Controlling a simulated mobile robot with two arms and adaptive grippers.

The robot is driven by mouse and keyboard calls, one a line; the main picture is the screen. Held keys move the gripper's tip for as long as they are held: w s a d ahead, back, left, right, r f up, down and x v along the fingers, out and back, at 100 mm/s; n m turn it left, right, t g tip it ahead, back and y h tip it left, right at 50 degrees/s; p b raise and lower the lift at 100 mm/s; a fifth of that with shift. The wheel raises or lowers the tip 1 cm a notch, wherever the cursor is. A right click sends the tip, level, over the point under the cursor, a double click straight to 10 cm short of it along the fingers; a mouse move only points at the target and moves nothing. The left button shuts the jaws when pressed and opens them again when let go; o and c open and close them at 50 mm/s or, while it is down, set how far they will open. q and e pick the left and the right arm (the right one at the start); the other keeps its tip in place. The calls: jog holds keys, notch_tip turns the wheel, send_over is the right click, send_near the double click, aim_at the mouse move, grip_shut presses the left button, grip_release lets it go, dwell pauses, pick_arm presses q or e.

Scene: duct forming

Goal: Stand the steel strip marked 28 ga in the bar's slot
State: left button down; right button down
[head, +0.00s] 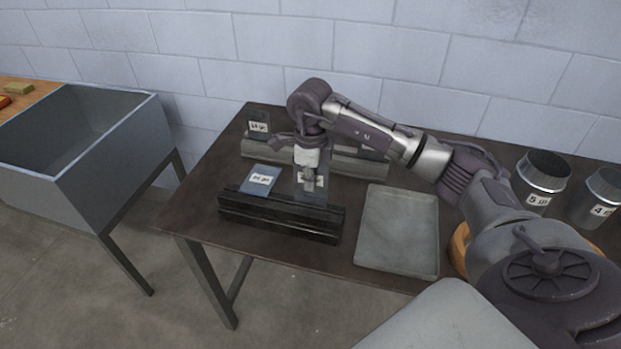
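My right gripper (309,178) points down over the table and looks shut on an upright steel strip (312,192). The strip's label is partly covered by the fingers, so I cannot read it. Its lower end is just behind or at the black slotted bar (280,218); I cannot tell whether it is in the slot. A second, bluish strip (264,173) with a blurred label is tilted behind the bar's left part. Another labelled strip (259,117) stands upright at the grey bar (262,147) further back. My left gripper is out of view.
A grey flat tray (400,205) lies right of the black bar on the dark table (195,200). Metal cans marked 5 (541,175) and 4 (598,195) stand at the right. A grey bin (110,150) stands left, across a floor gap.

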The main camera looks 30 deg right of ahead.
aim_at(310, 197)
jog(key=shift+f+b, duration=1.2)
jog(key=shift+f, duration=0.5)
jog(key=c, duration=1.2)
grip_release()
jog(key=shift+c, duration=0.2)
notch_tip(310, 197, up, 12)
jog(key=shift+r, duration=0.1)
